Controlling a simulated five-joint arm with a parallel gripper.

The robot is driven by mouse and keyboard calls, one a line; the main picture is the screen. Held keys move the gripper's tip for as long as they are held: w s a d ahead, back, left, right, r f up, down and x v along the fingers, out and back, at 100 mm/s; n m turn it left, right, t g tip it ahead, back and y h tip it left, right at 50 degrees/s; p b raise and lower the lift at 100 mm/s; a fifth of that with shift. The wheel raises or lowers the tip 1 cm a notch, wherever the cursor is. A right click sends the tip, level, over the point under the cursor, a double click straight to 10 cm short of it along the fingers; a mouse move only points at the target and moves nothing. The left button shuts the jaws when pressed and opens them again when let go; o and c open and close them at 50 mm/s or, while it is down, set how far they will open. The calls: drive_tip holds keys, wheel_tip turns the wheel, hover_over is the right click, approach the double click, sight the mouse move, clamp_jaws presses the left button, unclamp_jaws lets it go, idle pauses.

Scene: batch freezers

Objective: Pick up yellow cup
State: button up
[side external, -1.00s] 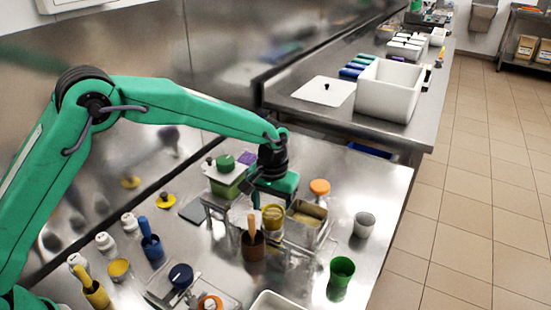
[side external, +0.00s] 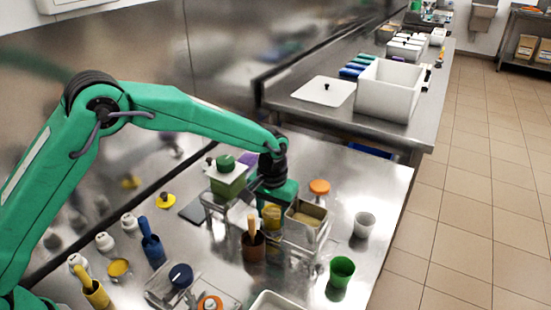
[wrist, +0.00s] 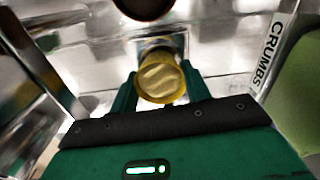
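The yellow cup (side external: 271,215) stands upright on the metal bench, just left of a square steel bin. My gripper (side external: 271,204) points down over it, with its fingers low around the cup. In the wrist view the yellow cup (wrist: 160,79) shows its pale yellow contents and sits between the two green fingers of my gripper (wrist: 160,84). The fingers are apart, one on each side of the cup, very close to its wall. Contact is hard to make out. The cup's far side is hidden.
A brown cup (side external: 254,246) with a wooden-handled tool stands close in front. The steel bin (side external: 306,222), an orange-lidded jar (side external: 319,188) and a green-lidded box (side external: 227,180) are close by.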

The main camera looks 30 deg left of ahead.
drive_tip(key=shift+r, duration=0.1)
drive_tip(key=shift+c, duration=0.2)
wheel_tip(320, 180, up, 10)
idle(0.8)
idle(0.4)
wheel_tip(320, 180, up, 11)
drive_tip(key=w+a, duration=0.5)
drive_tip(key=a, duration=0.6)
drive_tip(key=w+a, duration=0.5)
drive_tip(key=a, duration=0.5)
drive_tip(key=shift+m, duration=0.4)
drive_tip(key=shift+w+f, duration=0.2)
drive_tip(key=shift+f, duration=10.65)
drive_tip(key=shift+f, duration=0.15)
